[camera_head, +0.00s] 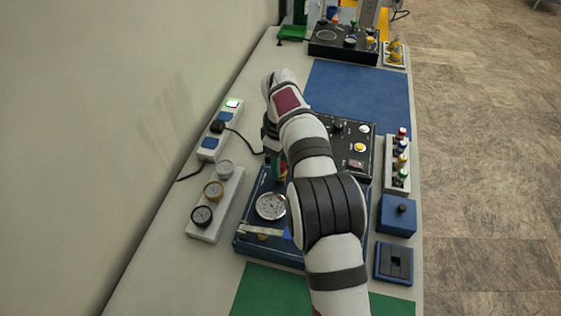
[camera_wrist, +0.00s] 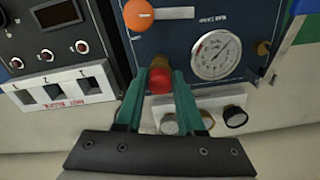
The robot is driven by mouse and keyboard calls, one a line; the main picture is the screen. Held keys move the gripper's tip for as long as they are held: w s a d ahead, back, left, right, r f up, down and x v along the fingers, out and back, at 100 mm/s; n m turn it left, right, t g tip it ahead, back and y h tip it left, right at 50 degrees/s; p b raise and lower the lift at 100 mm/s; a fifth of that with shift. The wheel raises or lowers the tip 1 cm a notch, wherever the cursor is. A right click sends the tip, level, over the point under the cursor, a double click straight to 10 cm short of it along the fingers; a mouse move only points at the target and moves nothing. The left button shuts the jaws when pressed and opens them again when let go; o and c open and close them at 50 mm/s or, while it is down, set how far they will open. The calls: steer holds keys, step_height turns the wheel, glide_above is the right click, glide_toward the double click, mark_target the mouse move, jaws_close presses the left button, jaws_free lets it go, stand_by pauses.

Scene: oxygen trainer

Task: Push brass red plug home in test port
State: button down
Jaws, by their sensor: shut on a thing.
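My gripper (camera_wrist: 160,88) has green fingers, closed around the brass red plug (camera_wrist: 159,80). The plug's red end faces the wrist camera, and its brass part shows just beyond it. The plug is at the blue panel (camera_wrist: 175,33), between the orange lever (camera_wrist: 137,15) and the dial gauge (camera_wrist: 215,55). The test port is not visible; the plug and fingers cover that spot, so I cannot tell how deep the plug sits. In the head view my gripper (camera_head: 276,164) is low over the blue panel (camera_head: 247,221), partly hidden by my arm.
A pale block with several small gauges (camera_head: 213,190) stands left of the panel, near a power strip (camera_head: 210,142). A black control box (camera_head: 352,139) adjoins the panel. A rack of coloured plugs (camera_head: 398,165) and blue boxes (camera_head: 397,216) stand right. A blue mat (camera_head: 360,95) is clear.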

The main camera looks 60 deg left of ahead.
steer(key=shift+f, duration=0.9)
steer(key=shift+c, duration=2.2)
jaws_free()
step_height(320, 180, up, 12)
steer(key=shift+r, duration=0.1)
steer(key=shift+d, duration=0.1)
